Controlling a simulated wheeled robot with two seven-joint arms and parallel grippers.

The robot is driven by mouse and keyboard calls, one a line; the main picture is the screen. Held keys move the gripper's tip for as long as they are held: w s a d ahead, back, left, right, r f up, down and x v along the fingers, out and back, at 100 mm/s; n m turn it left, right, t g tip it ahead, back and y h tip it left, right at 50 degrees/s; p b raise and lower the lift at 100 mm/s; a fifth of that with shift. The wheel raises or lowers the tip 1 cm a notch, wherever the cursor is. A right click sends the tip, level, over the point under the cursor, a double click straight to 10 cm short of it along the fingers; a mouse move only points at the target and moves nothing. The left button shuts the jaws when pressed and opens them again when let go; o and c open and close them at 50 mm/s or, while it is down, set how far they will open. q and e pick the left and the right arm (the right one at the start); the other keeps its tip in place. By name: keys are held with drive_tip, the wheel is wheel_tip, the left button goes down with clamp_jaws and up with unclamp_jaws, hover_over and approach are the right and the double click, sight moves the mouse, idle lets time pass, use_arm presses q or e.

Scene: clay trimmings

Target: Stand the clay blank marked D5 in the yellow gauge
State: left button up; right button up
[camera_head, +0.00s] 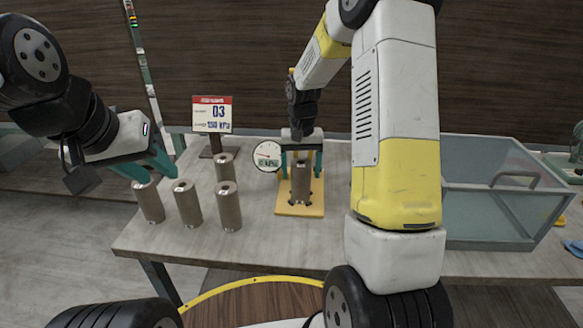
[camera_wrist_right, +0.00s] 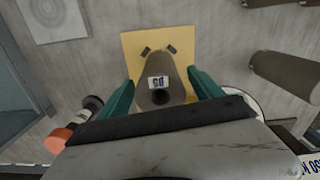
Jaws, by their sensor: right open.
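The yellow gauge (camera_head: 284,208) is a flat plate with small dark stops, on the table. A brown clay blank (camera_head: 300,186) stands upright on it between the stops. In the right wrist view this blank (camera_wrist_right: 160,64) carries a white label (camera_wrist_right: 158,82), seen upside down, that seems to read D5. My right gripper (camera_head: 301,163) is above the gauge with its teal fingers open, one on each side of the blank's upper part; the fingers also show in the right wrist view (camera_wrist_right: 164,92). My left gripper (camera_head: 148,168) is open near the blanks at the left and looks empty.
Several other blanks (camera_head: 228,208) stand at the left of the table. A round dial (camera_head: 266,157) is beside the gauge. A sign (camera_head: 212,115) reading 03 and 150 kPa stands behind the blanks. A grey open bin (camera_head: 490,217) is at the right, partly behind my right arm.

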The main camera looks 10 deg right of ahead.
wheel_tip(320, 180, up, 9)
drive_tip(key=shift+f, duration=0.2)
drive_tip(key=s+r+n+t+y, duration=0.1)
drive_tip(key=s+r+t, duration=0.2)
drive_tip(key=s+r, duration=0.7)
drive_tip(key=s+a+r+n+t+y, duration=0.1)
drive_tip(key=s+a+r+t, duration=0.1)
drive_tip(key=s, duration=1.2)
drive_tip(key=shift+t, duration=0.6)
